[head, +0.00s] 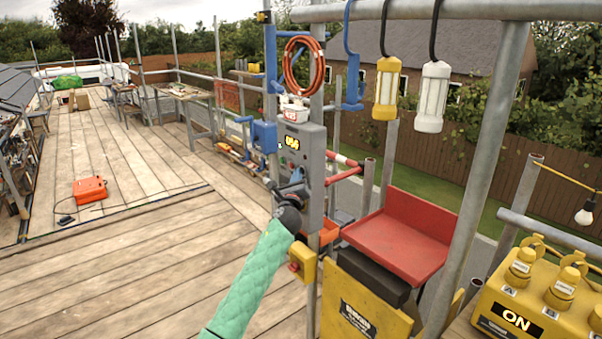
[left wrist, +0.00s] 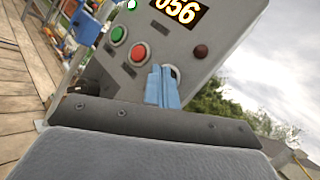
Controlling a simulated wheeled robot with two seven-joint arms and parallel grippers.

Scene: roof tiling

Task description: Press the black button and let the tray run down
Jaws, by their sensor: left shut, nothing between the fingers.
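The grey control box (head: 313,165) stands on the scaffold post, with a lit display (head: 292,142). In the left wrist view its panel (left wrist: 135,60) shows the display reading 056, a green button (left wrist: 118,34), a red button (left wrist: 138,53) and a dark red lamp (left wrist: 201,51). My left gripper (head: 293,184) is shut and empty at the panel. Its blue fingertips (left wrist: 163,86) cover most of a round, pale-rimmed fitting (left wrist: 175,72); I cannot tell whether they touch it. The black button is not clearly visible. The red tray (head: 398,238) stands right of the box. My right gripper is out of view.
A yellow stop box (head: 302,262) is below my left wrist. Scaffold poles (head: 480,150) and hanging lamps (head: 432,95) are on the right. A yellow power box (head: 540,305) reads ON. An orange case (head: 90,190) lies on the plank deck, which is mostly clear at left.

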